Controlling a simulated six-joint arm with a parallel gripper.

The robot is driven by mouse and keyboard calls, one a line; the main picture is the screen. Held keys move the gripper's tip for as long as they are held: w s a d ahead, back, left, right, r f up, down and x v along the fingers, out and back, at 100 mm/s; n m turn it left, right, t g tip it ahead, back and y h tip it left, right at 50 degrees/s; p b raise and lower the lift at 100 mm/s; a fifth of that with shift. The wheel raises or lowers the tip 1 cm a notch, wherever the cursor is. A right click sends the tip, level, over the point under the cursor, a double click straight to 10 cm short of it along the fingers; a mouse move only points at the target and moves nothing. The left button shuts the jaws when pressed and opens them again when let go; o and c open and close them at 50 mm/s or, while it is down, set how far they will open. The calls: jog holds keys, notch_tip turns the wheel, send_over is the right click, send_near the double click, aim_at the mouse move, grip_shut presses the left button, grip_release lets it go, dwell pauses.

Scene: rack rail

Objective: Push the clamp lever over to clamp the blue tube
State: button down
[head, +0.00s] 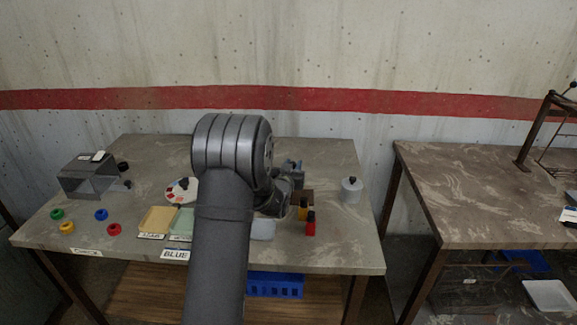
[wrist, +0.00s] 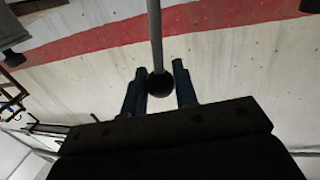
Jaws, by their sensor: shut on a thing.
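In the wrist view, a thin grey rod with a dark round knob (wrist: 160,84), which looks like the clamp lever, comes down from the top edge. The knob is between the two fingers of my gripper (wrist: 159,67), which is shut on it. In the head view my arm covers the middle of the table, and my gripper (head: 292,170) is at its far end, small and partly hidden. I cannot make out the blue tube or the clamp body in either view.
The table (head: 335,255) carries a grey metal holder (head: 88,180), several coloured rings, shallow trays (head: 158,220) and a BLUE label (head: 175,254). A second table (head: 460,190) is at right.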

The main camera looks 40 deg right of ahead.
jog(key=shift+s+d+f+m+y, duration=0.3)
jog(key=shift+s+d+f+m, duration=0.2)
jog(key=shift+s+d+m, duration=0.55)
jog(key=shift+s+d+f+m+y, duration=0.3)
jog(key=shift+s+d+f+m, duration=0.2)
jog(key=shift+m, duration=0.95)
jog(key=c, duration=1.2)
grip_release()
jog(key=v, duration=1.7)
jog(key=shift+s+a, duration=0.1)
jog(key=shift+a, duration=0.1)
jog(key=shift+c, duration=0.4)
